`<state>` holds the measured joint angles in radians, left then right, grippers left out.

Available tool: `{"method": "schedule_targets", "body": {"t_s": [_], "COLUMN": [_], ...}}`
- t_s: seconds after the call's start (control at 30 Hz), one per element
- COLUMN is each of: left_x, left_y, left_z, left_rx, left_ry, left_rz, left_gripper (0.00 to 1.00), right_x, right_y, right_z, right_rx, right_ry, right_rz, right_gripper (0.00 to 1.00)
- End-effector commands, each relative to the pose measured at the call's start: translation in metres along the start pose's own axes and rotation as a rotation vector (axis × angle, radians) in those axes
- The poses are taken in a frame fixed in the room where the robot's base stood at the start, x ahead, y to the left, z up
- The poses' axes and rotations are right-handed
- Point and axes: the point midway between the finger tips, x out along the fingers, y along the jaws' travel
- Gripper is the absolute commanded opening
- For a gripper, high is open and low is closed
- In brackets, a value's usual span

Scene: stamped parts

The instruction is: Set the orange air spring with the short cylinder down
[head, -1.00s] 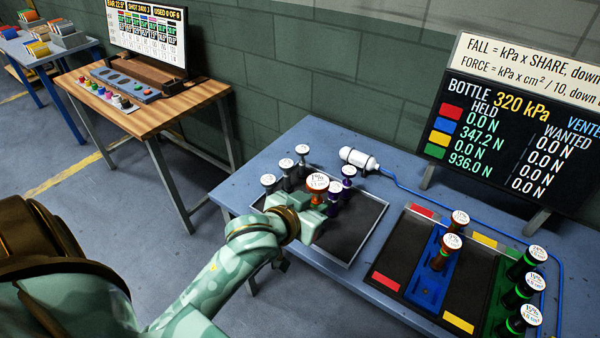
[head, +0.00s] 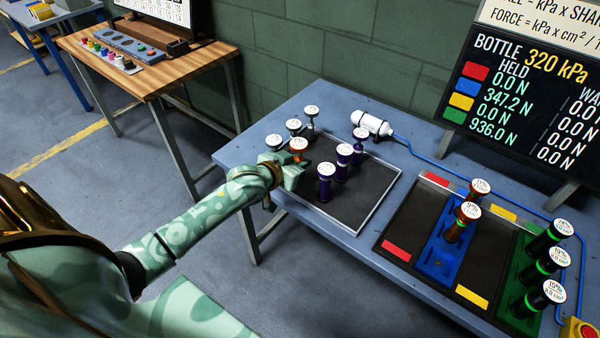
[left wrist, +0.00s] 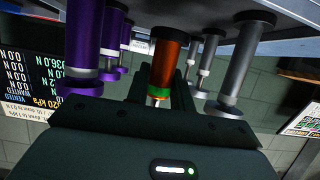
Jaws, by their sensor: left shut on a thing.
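The orange air spring (head: 298,149), with its white cap, is in my left gripper (head: 293,172) at the left side of the dark tray (head: 347,207). It stands upright between the grey springs and the purple springs. In the left wrist view, which looks upside down, the orange spring (left wrist: 173,60) shows its orange body, a green band and a black foot close to the tray surface. I cannot tell whether the foot touches. My right gripper is not in view.
Several grey springs (head: 293,128) stand close on the left, and three purple springs (head: 343,163) on the right. The tray's front right part is bare. A white bottle (head: 372,123) lies behind. A blue plate (head: 440,265) and green plate (head: 515,290) at right hold other springs.

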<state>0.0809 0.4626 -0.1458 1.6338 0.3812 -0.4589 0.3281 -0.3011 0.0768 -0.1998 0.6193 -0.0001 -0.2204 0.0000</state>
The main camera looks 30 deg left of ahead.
Motion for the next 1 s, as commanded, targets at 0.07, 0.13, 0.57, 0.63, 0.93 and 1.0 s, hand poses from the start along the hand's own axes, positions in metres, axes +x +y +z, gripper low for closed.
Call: {"method": "schedule_targets", "body": {"t_s": [0.07, 0.13, 0.57, 0.63, 0.93, 1.0], "left_x": [0.010, 0.014, 0.019, 0.019, 0.019, 0.018], "left_y": [-0.004, -0.003, -0.002, -0.002, -0.002, -0.002], "left_z": [0.007, 0.021, 0.034, 0.035, 0.034, 0.032], "left_rx": [0.000, 0.000, 0.001, 0.001, 0.001, 0.001], "left_ry": [-0.001, -0.003, 0.000, -0.001, -0.001, 0.000], "left_rz": [-0.002, 0.000, 0.000, 0.000, 0.000, 0.000], "left_gripper": [0.00, 0.00, 0.00, 0.31, 0.45, 0.45], "right_x": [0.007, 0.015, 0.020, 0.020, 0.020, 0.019], "right_y": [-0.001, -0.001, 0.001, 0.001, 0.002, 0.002], "right_z": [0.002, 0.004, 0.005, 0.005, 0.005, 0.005], "right_rx": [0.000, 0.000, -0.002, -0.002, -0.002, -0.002], "right_ry": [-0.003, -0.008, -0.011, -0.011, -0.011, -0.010], "right_rz": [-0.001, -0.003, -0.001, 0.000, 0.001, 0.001], "right_gripper": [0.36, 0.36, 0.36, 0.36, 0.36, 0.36]}}
